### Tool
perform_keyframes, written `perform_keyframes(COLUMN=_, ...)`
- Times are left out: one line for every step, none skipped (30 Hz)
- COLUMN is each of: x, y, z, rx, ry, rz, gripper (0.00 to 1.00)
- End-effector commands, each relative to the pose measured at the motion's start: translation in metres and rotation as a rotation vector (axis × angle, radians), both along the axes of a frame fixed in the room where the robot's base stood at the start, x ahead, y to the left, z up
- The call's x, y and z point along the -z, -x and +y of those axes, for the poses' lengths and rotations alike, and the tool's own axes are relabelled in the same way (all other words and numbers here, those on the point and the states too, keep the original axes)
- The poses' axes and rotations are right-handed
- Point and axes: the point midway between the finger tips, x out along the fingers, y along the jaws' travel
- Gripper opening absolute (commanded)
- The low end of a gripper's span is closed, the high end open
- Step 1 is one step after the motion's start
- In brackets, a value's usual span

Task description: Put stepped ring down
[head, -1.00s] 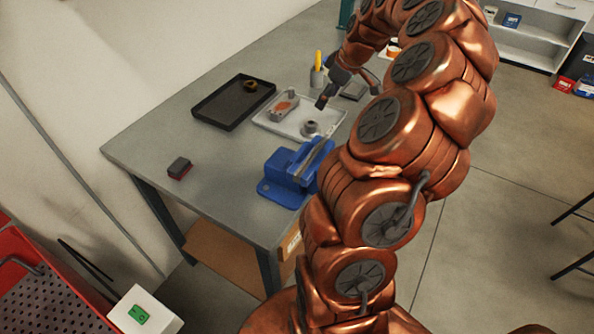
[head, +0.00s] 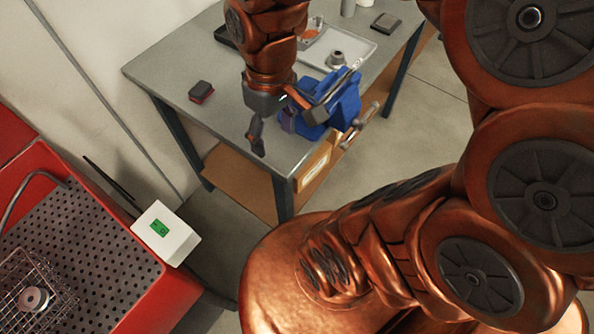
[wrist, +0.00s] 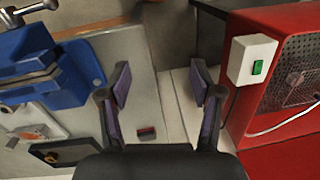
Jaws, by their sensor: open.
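My gripper (head: 273,135) hangs over the near end of the workbench (head: 170,62), beside the blue vise. In the wrist view its two fingers (wrist: 161,85) are spread wide with nothing between them. A grey ring-shaped part with a raised centre (head: 336,60) sits on the light tray (head: 356,42) beyond the vise, away from my gripper. A pale round ring (head: 34,300) lies in the wire basket (head: 62,282) at lower left, also apart from my gripper. I cannot tell which of these is the stepped ring.
The blue vise (head: 345,103) stands close to my gripper's right. A small dark and red block (head: 201,92) lies on the bench. The red perforated-top station (head: 95,215) with a white green-button box (head: 166,233) stands lower left. Open floor separates it from the bench.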

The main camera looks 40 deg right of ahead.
Motion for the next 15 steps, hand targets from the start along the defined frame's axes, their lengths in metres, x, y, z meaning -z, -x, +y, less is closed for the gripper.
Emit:
perform_keyframes(x=0.004, y=0.018, z=0.004, rx=0.023, ry=0.022, rz=0.018, gripper=0.65)
perform_keyframes(x=0.007, y=0.028, z=0.006, rx=0.043, ry=0.032, rz=0.034, gripper=0.65)
perform_keyframes(x=0.011, y=0.04, z=0.008, rx=0.069, ry=0.047, rz=0.047, gripper=0.65)
perform_keyframes(x=0.013, y=0.048, z=0.009, rx=0.086, ry=0.057, rz=0.054, gripper=0.65)
perform_keyframes(x=0.015, y=0.055, z=0.009, rx=0.104, ry=0.064, rz=0.062, gripper=0.65)
perform_keyframes(x=0.018, y=0.063, z=0.01, rx=0.123, ry=0.073, rz=0.073, gripper=0.65)
perform_keyframes(x=0.02, y=0.069, z=0.01, rx=0.135, ry=0.079, rz=0.081, gripper=0.65)
perform_keyframes(x=0.021, y=0.073, z=0.01, rx=0.146, ry=0.085, rz=0.086, gripper=0.65)
perform_keyframes(x=0.022, y=0.078, z=0.01, rx=0.159, ry=0.091, rz=0.091, gripper=0.65)
perform_keyframes(x=0.023, y=0.08, z=0.01, rx=0.165, ry=0.094, rz=0.093, gripper=0.65)
perform_keyframes(x=0.023, y=0.081, z=0.01, rx=0.17, ry=0.095, rz=0.095, gripper=0.65)
perform_keyframes(x=0.024, y=0.083, z=0.01, rx=0.175, ry=0.097, rz=0.096, gripper=0.65)
perform_keyframes(x=0.024, y=0.083, z=0.01, rx=0.177, ry=0.097, rz=0.097, gripper=0.65)
perform_keyframes(x=0.024, y=0.083, z=0.01, rx=0.178, ry=0.098, rz=0.097, gripper=0.65)
perform_keyframes(x=0.024, y=0.083, z=0.01, rx=0.179, ry=0.097, rz=0.097, gripper=0.65)
